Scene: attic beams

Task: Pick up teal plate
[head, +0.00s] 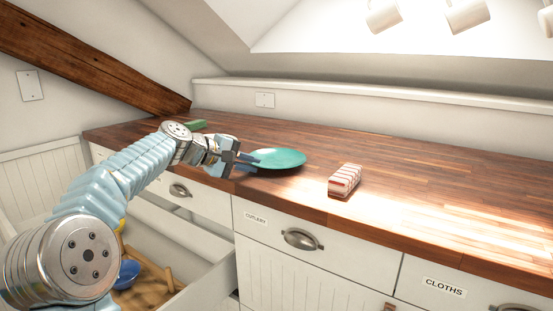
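The teal plate (284,158) lies on the wooden counter, left of the middle of the head view. My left gripper (249,161) is at the plate's left rim, with its dark fingers level with the rim. At this size I cannot tell whether the fingers touch the rim or are closed on it. The rest of the plate shows clear. My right gripper is not in view.
A red-and-white striped bundle (344,180) lies on the counter (420,190) right of the plate. A green item (196,125) is at the back left. Below my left arm an open drawer (206,285) holds a blue bowl (127,274) and other items. Mugs (384,15) hang above. The counter's right side is clear.

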